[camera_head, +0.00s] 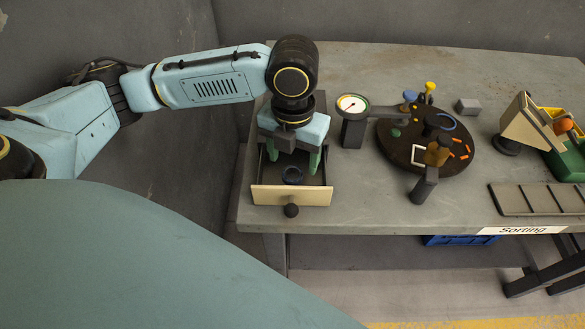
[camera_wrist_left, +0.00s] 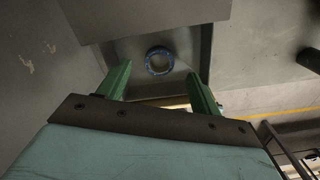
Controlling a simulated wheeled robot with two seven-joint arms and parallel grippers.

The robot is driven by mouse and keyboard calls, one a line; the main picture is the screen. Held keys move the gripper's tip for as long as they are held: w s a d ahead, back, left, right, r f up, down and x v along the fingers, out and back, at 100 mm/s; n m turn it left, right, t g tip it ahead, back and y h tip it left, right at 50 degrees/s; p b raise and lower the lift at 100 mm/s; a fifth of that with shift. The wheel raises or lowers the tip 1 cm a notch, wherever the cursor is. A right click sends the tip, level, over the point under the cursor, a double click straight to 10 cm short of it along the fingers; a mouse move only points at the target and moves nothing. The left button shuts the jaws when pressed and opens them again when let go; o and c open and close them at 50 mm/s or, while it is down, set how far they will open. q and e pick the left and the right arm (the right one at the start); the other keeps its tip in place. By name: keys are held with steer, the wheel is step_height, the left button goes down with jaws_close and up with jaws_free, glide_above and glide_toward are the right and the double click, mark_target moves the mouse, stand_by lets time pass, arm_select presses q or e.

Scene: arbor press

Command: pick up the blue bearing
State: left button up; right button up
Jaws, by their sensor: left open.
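The blue bearing (camera_head: 292,175) is a small dark blue ring lying in the open drawer (camera_head: 291,195) at the left of the table. In the left wrist view the bearing (camera_wrist_left: 159,61) lies flat on the drawer floor, beyond and between the two green fingers. My left gripper (camera_head: 294,164) is open and empty above the drawer, pointing down, with its fingers on either side of the bearing. In the left wrist view the gripper (camera_wrist_left: 160,90) shows both fingers wide apart, not touching the bearing. My right gripper is not in view.
The drawer has a pale front with a dark round knob (camera_head: 291,211). Right of it stand a dial gauge (camera_head: 352,104) and a dark round turntable (camera_head: 390,150) with small parts. A flat slotted tray (camera_head: 540,199) lies at the right front, beside a "Sorting" label.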

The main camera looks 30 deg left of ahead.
mark_target(293, 179)
arm_select(q)
step_height(293, 179, down, 3)
steer(key=shift+s+r+b, duration=0.1)
steer(key=shift+s+b, duration=0.05)
steer(key=shift+b, duration=0.25)
steer(key=shift+f, duration=0.5)
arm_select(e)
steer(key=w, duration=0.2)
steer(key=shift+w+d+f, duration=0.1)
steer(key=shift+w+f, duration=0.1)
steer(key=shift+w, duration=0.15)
arm_select(q)
steer(key=shift+c, duration=0.4)
steer(key=c, duration=1.1)
steer(key=shift+o, duration=0.2)
